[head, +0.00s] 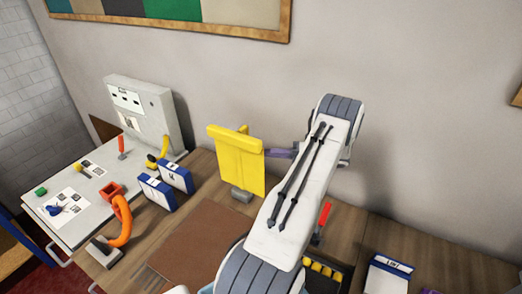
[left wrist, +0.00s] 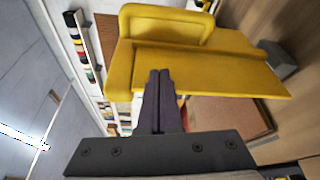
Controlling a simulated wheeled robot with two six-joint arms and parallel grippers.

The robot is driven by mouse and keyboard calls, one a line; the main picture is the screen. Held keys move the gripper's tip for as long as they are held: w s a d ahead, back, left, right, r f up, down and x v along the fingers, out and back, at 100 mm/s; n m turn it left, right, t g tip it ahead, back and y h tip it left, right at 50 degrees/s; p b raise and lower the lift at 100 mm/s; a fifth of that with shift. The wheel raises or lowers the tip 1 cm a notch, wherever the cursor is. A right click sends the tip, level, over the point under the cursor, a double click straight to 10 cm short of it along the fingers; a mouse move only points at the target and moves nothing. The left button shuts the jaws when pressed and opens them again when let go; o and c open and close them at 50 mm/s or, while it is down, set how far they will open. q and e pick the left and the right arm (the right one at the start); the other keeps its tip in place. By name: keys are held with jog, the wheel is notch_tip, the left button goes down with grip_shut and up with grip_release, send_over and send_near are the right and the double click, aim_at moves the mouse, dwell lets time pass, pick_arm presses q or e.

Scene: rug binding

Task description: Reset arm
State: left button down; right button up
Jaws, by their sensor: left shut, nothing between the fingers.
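My left arm reaches across the middle of the head view. The purple fingers of my left gripper (head: 281,153) point left toward a yellow panel-shaped thing (head: 237,165) that stands upright on a grey foot. In the left wrist view the fingers of my left gripper (left wrist: 158,82) are pressed together with nothing between them. The yellow thing (left wrist: 200,68) lies just beyond the fingertips there; I cannot tell whether they touch it. My right gripper is not in view.
Blue-and-white boxes (head: 157,193) stand on the wooden table left of a brown mat (head: 205,243). An orange curved tool (head: 121,222) is nearer the front. A grey machine (head: 141,112) stands back left. A red-handled tool (head: 323,216) stands right of my arm.

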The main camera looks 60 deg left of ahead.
pick_arm(q)
jog(key=shift+w+d, duration=0.4)
jog(key=shift+d, duration=0.15)
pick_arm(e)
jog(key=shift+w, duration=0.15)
pick_arm(q)
jog(key=shift+d, duration=0.1)
